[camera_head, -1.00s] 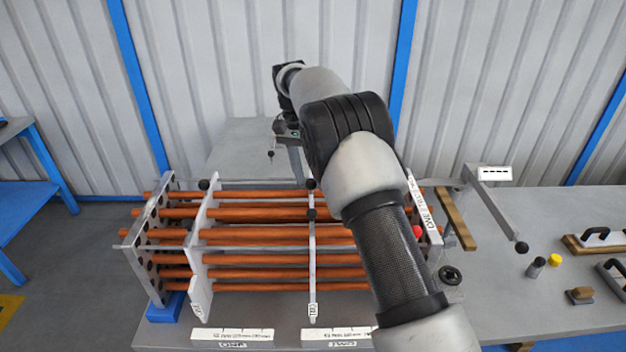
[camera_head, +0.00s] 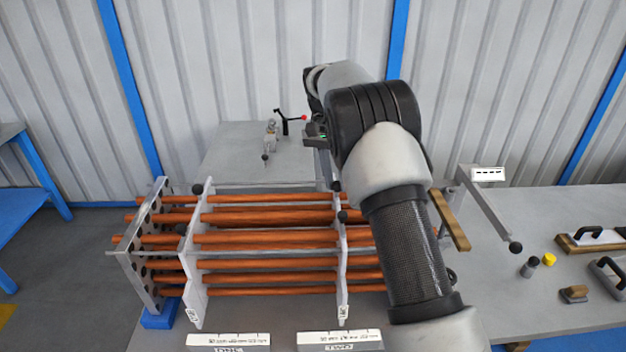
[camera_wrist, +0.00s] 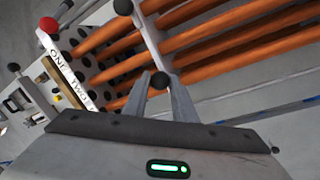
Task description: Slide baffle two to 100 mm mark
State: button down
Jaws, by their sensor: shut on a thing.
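Baffle two (camera_head: 341,265) is a thin pale plate standing upright across the orange tubes (camera_head: 265,238), right of the wider white baffle one (camera_head: 193,270). It has black knobs at its top. In the wrist view, my gripper (camera_wrist: 163,84) is shut on a black knob (camera_wrist: 159,80) of baffle two, which shows as a pale strip (camera_wrist: 151,38) beyond the fingers. In the head view the fingers are mostly hidden behind my arm. Two white scale blocks, a left one (camera_head: 228,341) and a right one (camera_head: 340,341), lie in front; their marks are too small to read.
The perforated end plate (camera_head: 140,255) stands at the left on a blue block (camera_head: 160,313). In the wrist view a strip marked ONE and TWO (camera_wrist: 68,80) and a red knob (camera_wrist: 48,25) are near the other end. A bracket arm with a black ball (camera_head: 515,247) stands right.

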jog(key=shift+d, duration=0.95)
jog(key=c, duration=1.5)
grip_release()
jog(key=shift+o, duration=0.2)
